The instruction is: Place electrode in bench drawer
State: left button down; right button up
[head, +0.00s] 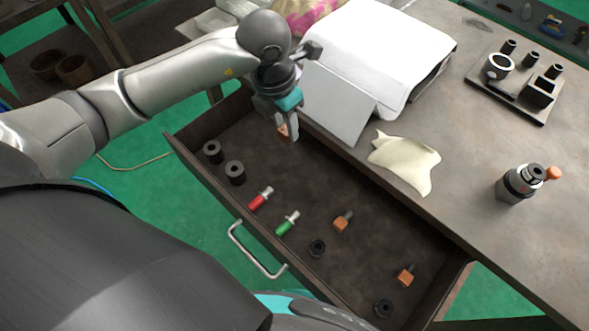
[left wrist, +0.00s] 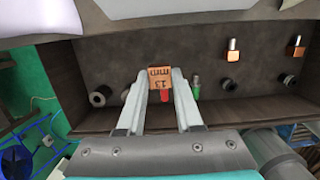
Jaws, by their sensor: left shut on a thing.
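My left gripper (head: 288,132) is shut on a copper-orange electrode (left wrist: 159,77), whose face reads "13 mm" in the left wrist view. It holds the electrode above the back left part of the open bench drawer (head: 262,128). In the head view the electrode (head: 283,130) is mostly hidden by the fingers. Two other orange electrodes, one near the middle (head: 341,222) and one at the right (head: 406,275), lie in the drawer. My right gripper is not in view.
The drawer also holds dark rings (head: 235,172), a red-tipped piece (head: 260,198) and a green-tipped piece (head: 287,223). On the bench are a white machine (head: 375,50), a cream cloth (head: 405,162), a chuck with an orange knob (head: 520,183) and a fixture plate (head: 512,85). The drawer's middle floor has free room.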

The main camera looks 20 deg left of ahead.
pick_arm(q)
jog(key=shift+f+b, duration=1.15)
jog(key=shift+f, duration=5.9)
jog(key=shift+f, duration=0.1)
jog(key=c, duration=1)
grip_release()
jog(key=shift+f, duration=0.15)
jog(key=shift+c, duration=0.2)
jog(key=o, duration=0.5)
jog(key=shift+c, duration=0.2)
jog(key=shift+r, duration=0.25)
notch_tip(320, 180, up, 12)
jog(key=s+p, duration=0.1)
jog(key=p, duration=0.1)
jog(key=shift+s+a, duration=0.3)
jog(key=shift+s, duration=0.05)
